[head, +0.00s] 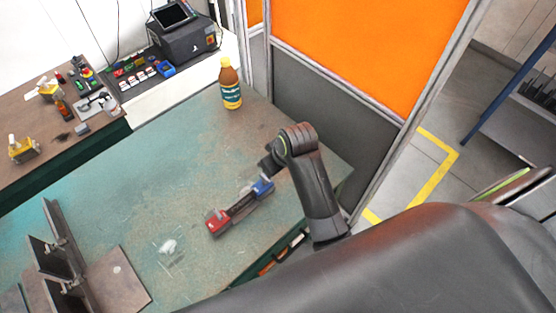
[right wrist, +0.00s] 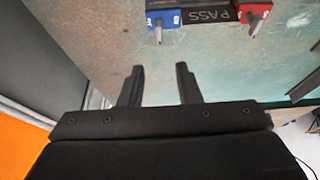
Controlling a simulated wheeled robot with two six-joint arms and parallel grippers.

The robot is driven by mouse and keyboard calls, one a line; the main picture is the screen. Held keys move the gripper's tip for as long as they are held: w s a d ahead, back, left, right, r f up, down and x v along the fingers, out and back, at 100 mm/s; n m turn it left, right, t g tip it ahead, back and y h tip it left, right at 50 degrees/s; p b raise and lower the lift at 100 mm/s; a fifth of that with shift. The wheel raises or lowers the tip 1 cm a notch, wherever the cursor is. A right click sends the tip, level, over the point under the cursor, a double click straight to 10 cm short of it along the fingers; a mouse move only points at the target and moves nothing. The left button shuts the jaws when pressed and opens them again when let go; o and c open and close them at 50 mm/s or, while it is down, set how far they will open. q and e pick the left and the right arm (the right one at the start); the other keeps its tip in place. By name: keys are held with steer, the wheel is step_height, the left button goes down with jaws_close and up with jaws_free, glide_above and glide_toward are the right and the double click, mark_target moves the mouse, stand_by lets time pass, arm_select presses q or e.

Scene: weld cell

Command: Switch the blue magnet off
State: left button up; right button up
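The blue magnet (head: 262,187) sits on the green table, at one end of a dark bar (head: 240,207). The red magnet (head: 217,222) is at the other end. In the right wrist view the blue magnet (right wrist: 163,18) is at the top, partly cut off, with a grey peg-like lever (right wrist: 158,36) pointing down the picture. The red magnet (right wrist: 255,8) has a similar one, and the bar between reads "PASS" (right wrist: 208,15). My right gripper (right wrist: 160,69) is open and empty, its fingertips apart from the blue magnet. In the head view it (head: 268,164) is beside the blue magnet. My left gripper is not in view.
A yellow-brown bottle (head: 231,88) stands at the table's back. An orange and grey panel (head: 360,50) borders the table's far right. The table's middle is clear.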

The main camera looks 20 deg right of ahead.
steer(key=shift+v, duration=1.85)
steer(key=s+d+f+m+h, duration=0.1)
steer(key=s+d+m+h, duration=0.1)
steer(key=s+d, duration=0.7)
steer(key=s+d+f+m+h, duration=0.15)
steer(key=s+d, duration=0.25)
steer(key=s, duration=0.9)
step_height(320, 180, down, 33)
steer(key=d+g+b, duration=0.2)
steer(key=b, duration=0.5)
steer(key=s+f+b, duration=0.3)
steer(key=s+f, duration=0.4)
steer(key=f, duration=0.3)
steer(key=s+a+f+g+y+b, duration=0.1)
steer(key=s+f+b, duration=0.1)
steer(key=s+f, duration=0.6)
step_height(320, 180, down, 2)
steer(key=shift+s+a+f+m+b, duration=0.2)
steer(key=shift+a+m+b, duration=0.1)
steer(key=shift+m+b, duration=0.15)
